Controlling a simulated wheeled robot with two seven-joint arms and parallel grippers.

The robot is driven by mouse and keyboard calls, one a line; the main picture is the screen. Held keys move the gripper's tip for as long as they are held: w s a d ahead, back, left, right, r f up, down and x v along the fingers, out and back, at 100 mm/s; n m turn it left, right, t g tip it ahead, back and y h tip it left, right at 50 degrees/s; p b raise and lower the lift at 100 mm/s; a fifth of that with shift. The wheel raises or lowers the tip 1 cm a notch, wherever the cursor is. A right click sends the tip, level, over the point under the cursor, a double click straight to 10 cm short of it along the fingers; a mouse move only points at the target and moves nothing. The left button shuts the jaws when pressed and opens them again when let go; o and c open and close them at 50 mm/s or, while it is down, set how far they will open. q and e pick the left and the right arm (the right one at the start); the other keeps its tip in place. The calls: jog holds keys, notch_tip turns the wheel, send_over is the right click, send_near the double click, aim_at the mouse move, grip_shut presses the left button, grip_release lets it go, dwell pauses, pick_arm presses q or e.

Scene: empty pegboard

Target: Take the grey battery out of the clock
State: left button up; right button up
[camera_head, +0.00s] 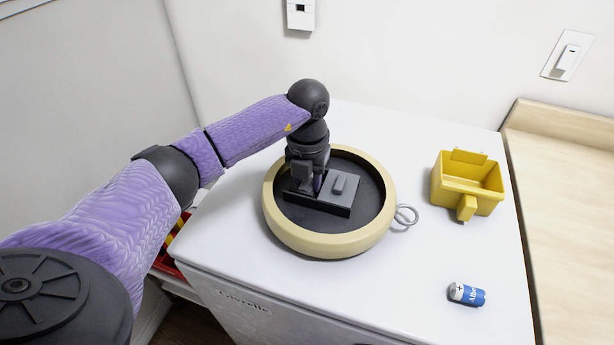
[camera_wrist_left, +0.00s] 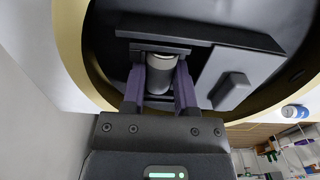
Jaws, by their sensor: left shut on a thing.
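The clock (camera_head: 283,230) lies face down on the white top, a round cream-rimmed body with a dark back. A raised grey block (camera_head: 339,186) sits in its middle. My left gripper (camera_head: 318,184) reaches down over the left part of this block. In the left wrist view, the grey battery (camera_wrist_left: 160,75) sits in the dark slot of the clock, between the purple fingers of my left gripper (camera_wrist_left: 160,85), which are shut on it. The battery is hidden in the head view. A blue and white battery (camera_head: 467,294) lies on the white top at the front right. My right gripper is not in view.
A yellow bin (camera_head: 468,183) stands on the white top (camera_head: 420,260) right of the clock. A grey ring (camera_head: 406,215) lies beside the clock's right rim. The top between the clock and the blue battery is clear. A wall stands behind, and a wooden surface (camera_head: 560,170) lies at right.

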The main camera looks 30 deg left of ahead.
pick_arm(q)
jog(key=shift+r+p, duration=2.65)
jog(key=shift+r, duration=0.4)
